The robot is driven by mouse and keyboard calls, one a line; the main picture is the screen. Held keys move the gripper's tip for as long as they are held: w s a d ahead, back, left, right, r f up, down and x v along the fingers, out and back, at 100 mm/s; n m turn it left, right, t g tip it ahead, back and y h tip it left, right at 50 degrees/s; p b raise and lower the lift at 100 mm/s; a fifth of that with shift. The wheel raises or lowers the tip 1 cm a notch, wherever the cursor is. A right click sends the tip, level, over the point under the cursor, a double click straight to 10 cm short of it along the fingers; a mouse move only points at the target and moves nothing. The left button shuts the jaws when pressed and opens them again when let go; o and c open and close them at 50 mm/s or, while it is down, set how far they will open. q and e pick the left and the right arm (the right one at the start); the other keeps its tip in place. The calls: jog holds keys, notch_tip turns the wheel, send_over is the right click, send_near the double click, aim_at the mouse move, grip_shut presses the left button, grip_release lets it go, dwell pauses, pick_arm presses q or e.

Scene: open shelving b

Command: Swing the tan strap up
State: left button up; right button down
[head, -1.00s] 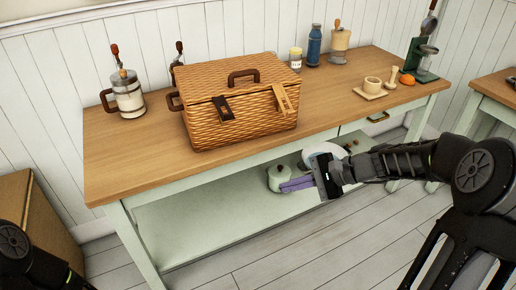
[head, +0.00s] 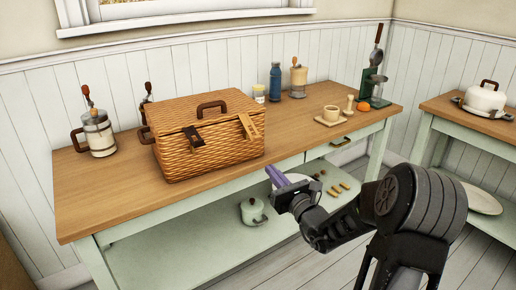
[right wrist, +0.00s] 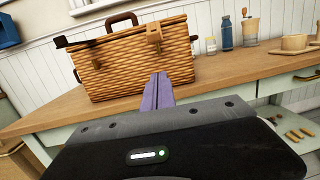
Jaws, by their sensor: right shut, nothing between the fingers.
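The wicker basket (head: 208,146) stands on the wooden table with its lid down. The tan strap (head: 250,126) hangs at the right of its front, its lower end tilted out from the wicker; it also shows in the right wrist view (right wrist: 154,35). A dark brown strap (head: 194,137) is at the left of the front. My right gripper (head: 276,176), with purple fingers, is in front of the table edge, below and right of the basket, apart from it. Its fingers are together and empty, also in the right wrist view (right wrist: 158,92). My left gripper is out of view.
The table top (head: 100,205) is bare in front of the basket. A jar with a brown handle (head: 99,134) stands left. A lidded pot (head: 252,210) sits on the lower shelf.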

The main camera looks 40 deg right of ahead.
jog(key=shift+w, duration=0.1)
jog(key=w+d+r+p, duration=0.1)
jog(key=w+r, duration=0.3)
jog(key=w, duration=0.4)
jog(key=shift+r, duration=0.4)
